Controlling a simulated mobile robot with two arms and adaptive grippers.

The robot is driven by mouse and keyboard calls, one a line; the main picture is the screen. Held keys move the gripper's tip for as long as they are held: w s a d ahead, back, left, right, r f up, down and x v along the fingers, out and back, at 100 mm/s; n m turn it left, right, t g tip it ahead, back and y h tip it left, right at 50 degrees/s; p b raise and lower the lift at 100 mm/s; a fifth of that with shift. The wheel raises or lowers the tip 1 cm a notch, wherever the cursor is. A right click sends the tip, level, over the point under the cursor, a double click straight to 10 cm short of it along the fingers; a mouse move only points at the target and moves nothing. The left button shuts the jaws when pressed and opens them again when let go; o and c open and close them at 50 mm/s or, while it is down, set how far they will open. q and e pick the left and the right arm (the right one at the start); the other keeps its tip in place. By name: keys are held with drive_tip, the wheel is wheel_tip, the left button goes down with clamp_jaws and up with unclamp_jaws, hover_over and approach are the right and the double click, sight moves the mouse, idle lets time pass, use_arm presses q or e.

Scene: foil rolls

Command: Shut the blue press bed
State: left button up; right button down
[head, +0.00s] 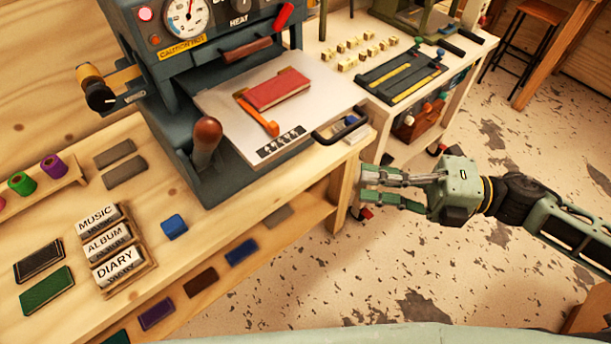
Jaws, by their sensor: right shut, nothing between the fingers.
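The press (190,90) is a dark blue-grey machine at the upper left of the head view. Its bed (220,105), a flat pale grey plate, sticks out of the front toward the lower right. A red book (277,90) lies on the bed against an orange guide (262,118). A black handle (341,127) is on the bed's front edge. My right gripper (364,184) is shut and empty, below and to the right of the handle and apart from it in the picture. My left gripper is not in view.
A lever with a brown knob (207,134) stands left of the bed. Title blocks (116,255), a blue block (174,227) and several coloured pads lie on the wooden bench (70,225). A second table (340,22) holds small yellow blocks. The floor right of the bench is open.

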sight(240, 110)
drive_tip(key=w+a+p, duration=0.1)
drive_tip(key=a+p, duration=0.2)
drive_tip(key=a, duration=0.3)
drive_tip(key=w+a+n+g+p, duration=0.1)
drive_tip(key=w+a+p, duration=0.1)
drive_tip(key=a, duration=0.4)
drive_tip(key=shift+a+r+p, duration=0.4)
drive_tip(key=shift+p, duration=0.1)
drive_tip(key=shift+w+a, duration=0.3)
drive_tip(key=shift+w, duration=0.15)
drive_tip(key=w+a+b, duration=0.1)
drive_tip(key=w+a, duration=0.2)
drive_tip(key=w, duration=0.1)
drive_tip(key=w+a+b, duration=0.2)
drive_tip(key=w+a, duration=0.1)
drive_tip(key=w, duration=0.2)
drive_tip(key=w+a+b, duration=0.2)
drive_tip(key=w+a, duration=0.2)
drive_tip(key=w, duration=0.1)
drive_tip(key=shift+s+d, duration=0.1)
